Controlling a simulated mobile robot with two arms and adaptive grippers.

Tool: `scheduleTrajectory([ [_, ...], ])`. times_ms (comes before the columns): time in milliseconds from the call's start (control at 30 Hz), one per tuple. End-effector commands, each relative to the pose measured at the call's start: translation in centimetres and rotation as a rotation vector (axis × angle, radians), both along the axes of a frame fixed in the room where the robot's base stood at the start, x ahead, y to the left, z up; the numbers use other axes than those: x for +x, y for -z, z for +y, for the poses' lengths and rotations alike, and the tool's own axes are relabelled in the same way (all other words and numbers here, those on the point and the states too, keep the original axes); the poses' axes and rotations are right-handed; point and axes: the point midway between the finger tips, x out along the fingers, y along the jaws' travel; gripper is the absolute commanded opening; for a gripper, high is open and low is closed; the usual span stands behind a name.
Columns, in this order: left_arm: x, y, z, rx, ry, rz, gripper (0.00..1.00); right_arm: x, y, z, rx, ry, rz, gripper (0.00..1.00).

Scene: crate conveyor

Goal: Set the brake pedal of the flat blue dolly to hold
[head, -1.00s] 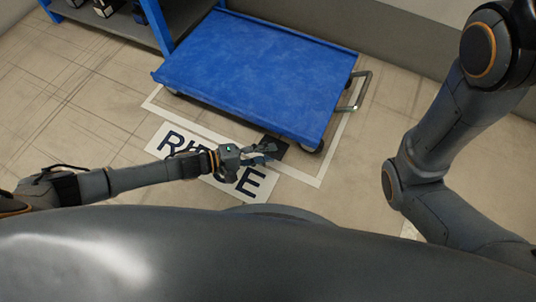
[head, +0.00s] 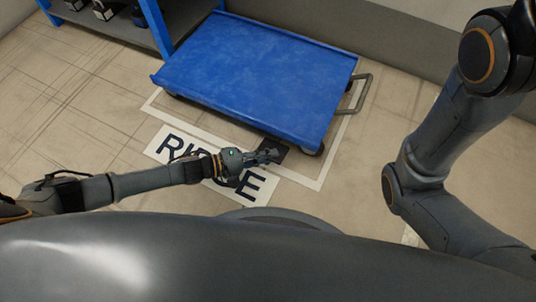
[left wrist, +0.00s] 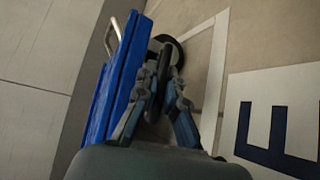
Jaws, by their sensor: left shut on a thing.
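The flat blue dolly (head: 255,75) stands on the floor, its grey push handle (head: 356,94) at the right end. It also shows edge-on in the left wrist view (left wrist: 122,75). The brake pedal (head: 272,146) is a dark plate at the dolly's near edge, left of a caster wheel (head: 313,149), partly covered by my fingers. My left gripper (head: 276,155) is at the pedal, its fingers shut on it. In the left wrist view the fingers (left wrist: 166,72) close around a dark part in front of the wheel (left wrist: 172,50). The pedal's setting cannot be told. My right gripper is out of view.
A blue-framed shelf (head: 125,30) with dark items stands behind the dolly at the upper left. A wall (head: 430,60) runs behind the dolly. White floor markings with lettering (head: 255,185) lie under my left arm. The floor at the left is clear.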

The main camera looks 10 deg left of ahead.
Motion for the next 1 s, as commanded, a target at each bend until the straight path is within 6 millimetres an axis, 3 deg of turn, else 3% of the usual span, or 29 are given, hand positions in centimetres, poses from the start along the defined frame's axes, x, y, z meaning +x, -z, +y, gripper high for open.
scheduleTrajectory([
  [167,-0.4,2.4,0.0,-0.055,-0.001,-0.161,0.00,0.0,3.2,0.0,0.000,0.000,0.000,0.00],
  [400,-0.3,3.5,0.1,-0.118,-0.001,-0.365,0.00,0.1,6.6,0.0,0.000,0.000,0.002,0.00],
  [900,-0.3,3.3,0.1,-0.140,-0.001,-0.435,0.00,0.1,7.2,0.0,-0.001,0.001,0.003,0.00],
  [933,-0.3,3.3,0.1,-0.140,-0.001,-0.435,0.13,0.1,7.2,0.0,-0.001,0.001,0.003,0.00],
  [1000,-0.3,3.3,0.1,-0.140,-0.001,-0.435,0.27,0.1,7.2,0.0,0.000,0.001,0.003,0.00],
])
